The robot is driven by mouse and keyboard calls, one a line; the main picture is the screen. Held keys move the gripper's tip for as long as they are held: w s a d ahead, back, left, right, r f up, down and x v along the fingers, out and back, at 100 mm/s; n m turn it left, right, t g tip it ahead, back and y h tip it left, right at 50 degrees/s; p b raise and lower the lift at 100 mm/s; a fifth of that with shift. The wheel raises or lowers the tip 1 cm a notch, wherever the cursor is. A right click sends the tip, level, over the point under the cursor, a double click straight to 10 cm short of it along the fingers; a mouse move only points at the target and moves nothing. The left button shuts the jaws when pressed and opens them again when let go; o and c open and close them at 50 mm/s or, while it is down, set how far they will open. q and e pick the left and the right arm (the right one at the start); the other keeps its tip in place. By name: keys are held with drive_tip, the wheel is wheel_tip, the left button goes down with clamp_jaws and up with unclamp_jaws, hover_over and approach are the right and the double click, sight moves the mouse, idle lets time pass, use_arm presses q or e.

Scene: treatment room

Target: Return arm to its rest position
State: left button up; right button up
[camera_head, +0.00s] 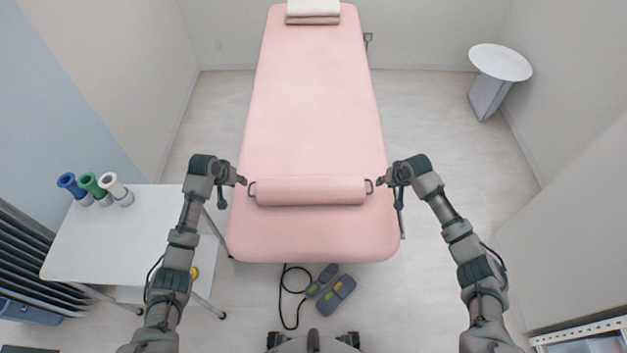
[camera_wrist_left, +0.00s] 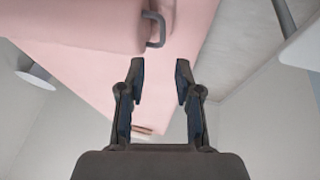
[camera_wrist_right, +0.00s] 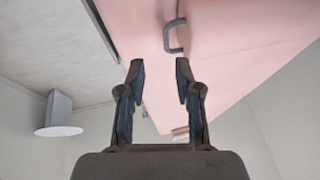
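My left gripper (camera_head: 241,181) is at the left edge of the pink treatment table (camera_head: 310,100), just beside the left handle (camera_head: 252,190) of a pink bolster (camera_head: 311,191). In the left wrist view its fingers (camera_wrist_left: 158,72) are apart and empty, with the dark handle (camera_wrist_left: 155,29) beyond the tips. My right gripper (camera_head: 380,182) is beside the right handle (camera_head: 369,187) of the bolster. In the right wrist view its fingers (camera_wrist_right: 159,72) are apart and empty, with the handle (camera_wrist_right: 174,36) beyond them. The bolster lies across the near part of the table.
A round white stool or table (camera_head: 500,62) stands at back right. A cabled foot or hand control (camera_head: 336,295) lies on the floor below the table's near end.

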drive_tip(key=shift+s+a+r, duration=0.15)
drive_tip(key=shift+s+r, duration=0.1)
drive_tip(key=shift+r, duration=0.3)
drive_tip(key=shift+d, duration=0.25)
